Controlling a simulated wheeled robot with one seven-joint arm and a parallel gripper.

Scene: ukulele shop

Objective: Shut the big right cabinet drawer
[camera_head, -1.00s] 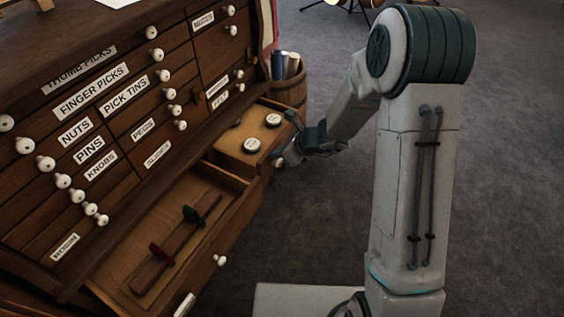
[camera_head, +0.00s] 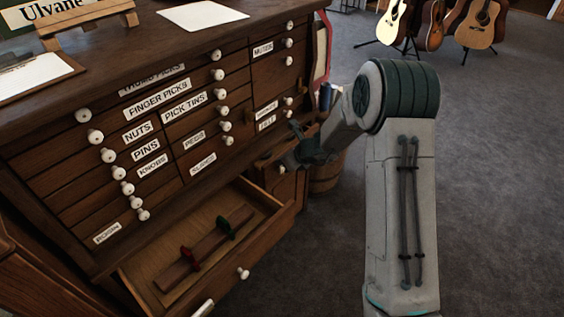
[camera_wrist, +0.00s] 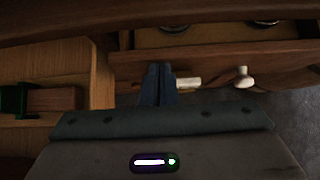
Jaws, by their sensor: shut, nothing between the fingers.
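The big right cabinet drawer (camera_head: 287,183) is at the right end of the cabinet, partly hidden behind my gripper in the head view. In the wrist view, the drawer (camera_wrist: 215,58) stands partly out, with the edges of two round tins (camera_wrist: 174,28) inside. Its front has a white knob (camera_wrist: 243,77) and a pale label plate (camera_wrist: 188,82). My gripper (camera_head: 300,158) is shut and empty. In the wrist view, my gripper's fingertips (camera_wrist: 158,72) are at the drawer front, left of the knob; I cannot tell if they touch.
A lower drawer (camera_head: 263,238) at the left is open, holding a wooden piece with red and green clamps (camera_head: 205,245). A wooden barrel (camera_head: 325,175) stands right of the cabinet. Guitars (camera_head: 480,25) stand at the back. The carpet on the right is clear.

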